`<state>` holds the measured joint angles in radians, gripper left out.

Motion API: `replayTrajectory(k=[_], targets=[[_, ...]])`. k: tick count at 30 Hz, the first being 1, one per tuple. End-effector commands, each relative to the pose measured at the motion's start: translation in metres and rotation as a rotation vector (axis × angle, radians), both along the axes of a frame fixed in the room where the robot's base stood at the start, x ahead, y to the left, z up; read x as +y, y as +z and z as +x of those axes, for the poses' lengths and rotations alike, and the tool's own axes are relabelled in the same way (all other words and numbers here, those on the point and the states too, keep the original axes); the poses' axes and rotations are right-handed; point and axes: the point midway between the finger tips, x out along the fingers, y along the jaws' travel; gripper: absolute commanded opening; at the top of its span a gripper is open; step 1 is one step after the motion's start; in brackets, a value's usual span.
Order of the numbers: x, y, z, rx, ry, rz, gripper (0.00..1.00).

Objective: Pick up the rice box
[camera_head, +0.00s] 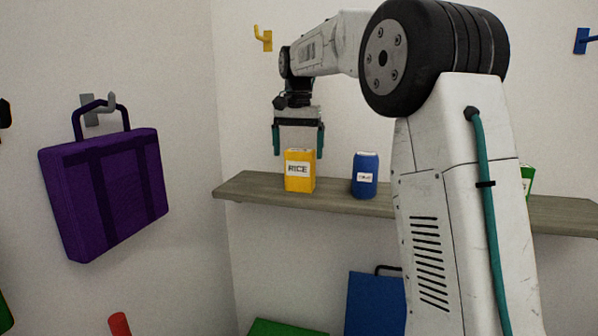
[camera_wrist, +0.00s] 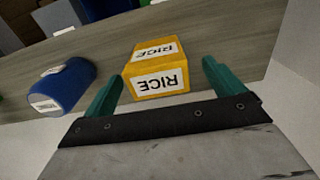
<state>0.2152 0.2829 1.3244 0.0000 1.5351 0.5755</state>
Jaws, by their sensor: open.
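The rice box (camera_head: 300,182) is a yellow box with a white RICE label, upright on the wooden shelf (camera_head: 245,189) near its left end. In the wrist view the rice box (camera_wrist: 143,62) lies ahead, between and just beyond the two teal fingers. My gripper (camera_head: 298,153) is open and empty, pointing down above the rice box, its fingertips about level with the box's top. My gripper also shows in the wrist view (camera_wrist: 162,82). I cannot tell whether a finger touches the box.
A blue canister (camera_head: 364,177) stands on the shelf right of the rice box, with a gap. A green item (camera_head: 526,180) is partly hidden behind my arm. A purple bag (camera_head: 105,192) hangs on the left wall. Below the shelf is a blue case (camera_head: 374,304).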

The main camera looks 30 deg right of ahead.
Motion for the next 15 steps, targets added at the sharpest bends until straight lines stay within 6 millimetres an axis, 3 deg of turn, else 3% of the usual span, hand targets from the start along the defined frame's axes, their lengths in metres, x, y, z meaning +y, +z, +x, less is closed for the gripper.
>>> replayTrajectory(k=[9, 15], targets=[[-0.008, -0.043, 0.001, 0.002, 0.002, 0.001, 0.94], [-0.008, -0.058, 0.001, -0.001, 0.002, 0.0, 0.94]])
